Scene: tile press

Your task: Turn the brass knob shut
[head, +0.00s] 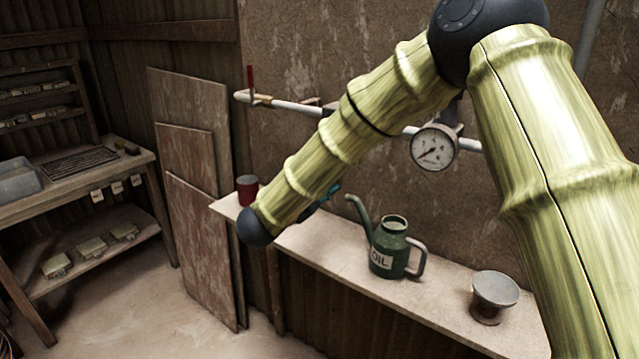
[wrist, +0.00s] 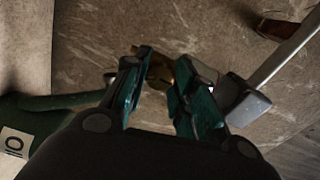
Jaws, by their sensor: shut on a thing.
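The brass knob (wrist: 159,70) shows in the wrist view between the teal fingers of my gripper (wrist: 157,79). The fingers are shut on it, one on each side, and cover part of it. A grey fitting (wrist: 247,103) and a pale pipe (wrist: 286,55) lie just right of the fingers. In the head view my arm hides the knob. Only a small teal part of my gripper (head: 328,192) shows there, past the lower arm edge, above the shelf. How far the knob is turned cannot be told.
A wall pipe (head: 285,104) carries a red lever (head: 250,78) and a round gauge (head: 434,149). The can also shows in the wrist view (wrist: 25,122).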

